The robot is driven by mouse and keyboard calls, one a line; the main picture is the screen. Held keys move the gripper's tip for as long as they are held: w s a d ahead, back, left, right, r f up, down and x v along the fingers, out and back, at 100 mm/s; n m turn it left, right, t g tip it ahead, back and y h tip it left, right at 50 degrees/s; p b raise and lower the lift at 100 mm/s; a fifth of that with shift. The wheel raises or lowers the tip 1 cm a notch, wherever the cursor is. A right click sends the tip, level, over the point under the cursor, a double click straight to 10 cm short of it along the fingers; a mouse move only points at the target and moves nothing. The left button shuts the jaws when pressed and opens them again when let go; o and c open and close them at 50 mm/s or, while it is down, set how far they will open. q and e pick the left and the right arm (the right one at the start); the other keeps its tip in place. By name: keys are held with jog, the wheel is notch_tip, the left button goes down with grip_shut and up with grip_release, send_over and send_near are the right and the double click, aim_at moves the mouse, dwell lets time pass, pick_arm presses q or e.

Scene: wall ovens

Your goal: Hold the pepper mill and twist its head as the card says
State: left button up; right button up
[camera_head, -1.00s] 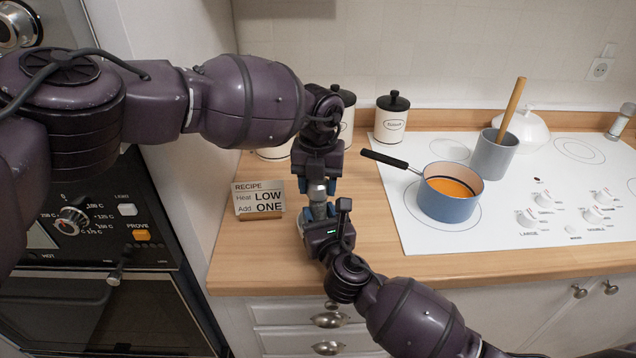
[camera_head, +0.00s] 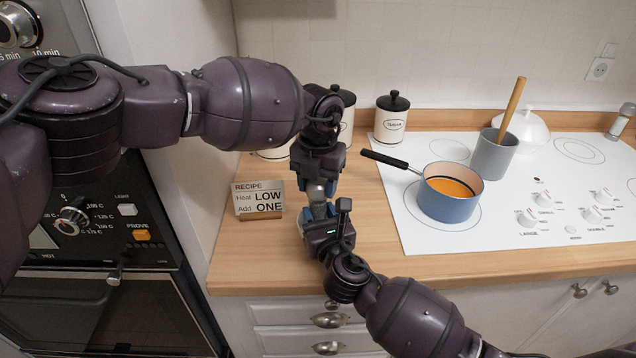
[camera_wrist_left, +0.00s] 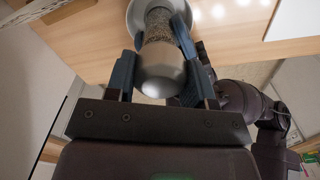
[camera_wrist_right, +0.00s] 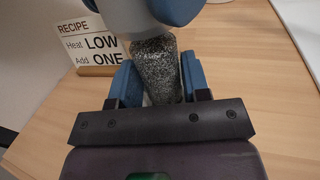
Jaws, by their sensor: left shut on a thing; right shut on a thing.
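The pepper mill (camera_head: 316,194) stands upright between my two grippers, mostly hidden in the head view. My left gripper (camera_head: 320,186) comes from above and is shut on its smooth silver head (camera_wrist_left: 160,72). My right gripper (camera_head: 320,218) is shut around the clear body full of dark pepper (camera_wrist_right: 158,68); the right wrist view shows its blue fingers (camera_wrist_right: 155,82) on both sides. Whether the mill's base touches the counter is hidden. The recipe card (camera_head: 258,199) stands left of the mill and reads "Heat LOW, Add ONE".
A blue pot (camera_head: 449,205) of orange soup sits on the white hob (camera_head: 420,238), its black handle (camera_head: 384,159) pointing toward my arms. A grey utensil pot (camera_head: 493,158) and a lidded canister (camera_head: 391,124) stand behind. Wooden counter (camera_head: 375,262) is clear in front.

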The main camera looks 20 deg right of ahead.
pick_arm(q)
jog(key=o, duration=0.9)
jog(key=shift+r, duration=0.1)
notch_tip(320, 180, up, 12)
jog(key=shift+f, duration=0.1)
pick_arm(e)
jog(key=o, duration=1.1)
